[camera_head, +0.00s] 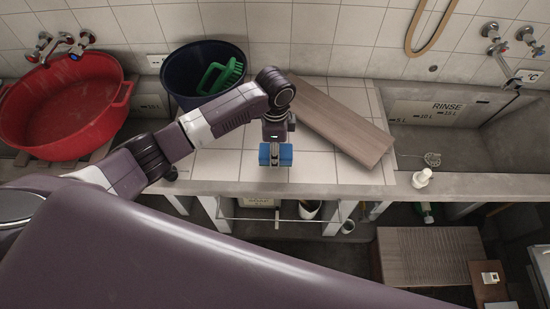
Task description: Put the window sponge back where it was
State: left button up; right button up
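A small blue block, which looks like the window sponge (284,155), is at the fingertips of my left gripper (275,143). The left arm comes in from the left and its gripper points down over the front part of the white tiled counter. The gripper appears shut on the sponge, though the fingers are small and partly hidden by the wrist. I cannot tell whether the sponge touches the tiles. My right gripper is not in view.
A dark blue bucket (178,88) with a green brush (221,76) stands behind the arm. A red tub (62,105) is at the left. A wooden board (345,122) lies diagonally just right of the gripper. A concrete basin (440,140) and white bottle (422,178) are further right.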

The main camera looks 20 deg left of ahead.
pick_arm(q)
jog(key=shift+f, duration=2.3)
jog(key=o, duration=1)
notch_tip(320, 180, up, 12)
jog(key=shift+w+r+b, duration=0.1)
jog(key=shift+b, duration=0.35)
